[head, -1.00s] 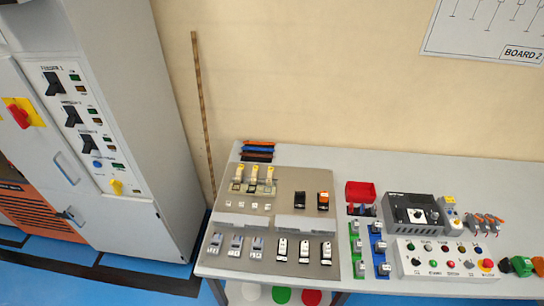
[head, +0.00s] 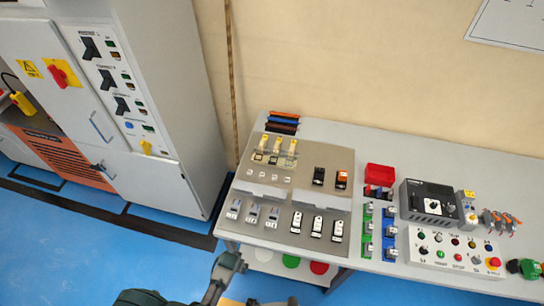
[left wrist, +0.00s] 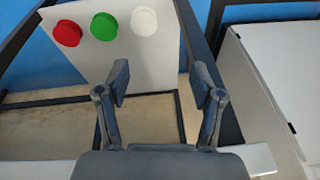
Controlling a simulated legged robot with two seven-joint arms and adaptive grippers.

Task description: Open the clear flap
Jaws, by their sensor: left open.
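The grey sloped panel (head: 321,204) on the table carries three yellow-topped switches (head: 276,145) in its upper left. A faint see-through piece, which looks like the clear flap (head: 289,161), lies over the lower part of these switches; its edges and angle are too small to tell. My left gripper (left wrist: 160,85) is open and empty in the left wrist view, its two dark fingers apart. Dark parts of my left arm show at the bottom of the head view, below the table's front edge and well away from the flap. My right gripper is not in view.
A white board with red, green and white discs (left wrist: 104,26) is under the table, in front of my left gripper. A grey cabinet (head: 150,60) stands left. A red bin (head: 380,174), black unit (head: 430,203) and button box (head: 455,250) sit right of the panel.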

